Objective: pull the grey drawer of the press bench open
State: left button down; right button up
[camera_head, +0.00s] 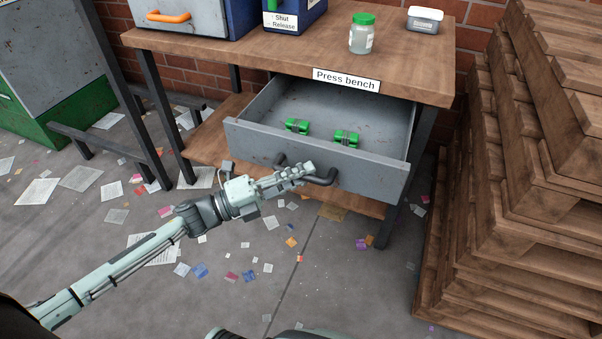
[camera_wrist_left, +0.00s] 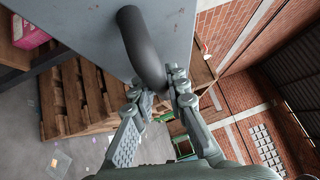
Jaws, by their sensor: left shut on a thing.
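The grey drawer (camera_head: 376,173) of the press bench (camera_head: 230,52) stands well open, with two green objects (camera_head: 297,126) (camera_head: 346,138) inside it. A dark bar handle (camera_head: 325,178) is on its front. My left gripper (camera_head: 303,171) is shut on the handle; its fingers cover part of it. In the left wrist view the gripper (camera_wrist_left: 160,97) closes on the dark curved handle (camera_wrist_left: 142,45), close to the grey drawer front (camera_wrist_left: 75,22). My right gripper is not in view.
A green-lidded jar (camera_head: 362,36) and a small lidded box (camera_head: 425,20) stand on the bench top. Stacked wooden pallets (camera_head: 535,180) rise close on the right. Paper scraps litter the floor, and the floor in front of the drawer is otherwise free.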

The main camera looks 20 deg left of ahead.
pick_arm(q)
jog(key=c, duration=1.5)
grip_release()
jog(key=v, duration=1.2)
jog(key=shift+a, duration=0.1)
jog(key=shift+w+f, duration=0.1)
jog(key=w+a+f+n+y, duration=0.2)
jog(key=a+f+n+y, duration=0.1)
jog(key=f+n+y, duration=0.5)
jog(key=w+a+f+n+y, duration=0.15)
jog(key=f+n+y, duration=0.35)
jog(key=n, duration=0.5)
jog(key=s+d+f+n+g+y, duration=0.1)
jog(key=s+f+n+g, duration=0.1)
jog(key=s, duration=0.3)
jog(key=s+d+f+n+g, duration=0.1)
jog(key=s+f+n+g, duration=0.2)
jog(key=s, duration=0.3)
jog(key=s+d+f+n+g+y, duration=0.1)
jog(key=s+f+n+g, duration=0.1)
jog(key=s+n+g, duration=0.2)
jog(key=shift+s+d+f+g+y, duration=0.15)
jog(key=shift+s+f+g, duration=0.05)
jog(key=shift+s+g, duration=0.15)
jog(key=shift+s+d+f+g+y, duration=0.15)
jog(key=shift+s+f+g, duration=0.1)
jog(key=shift+s, duration=0.15)
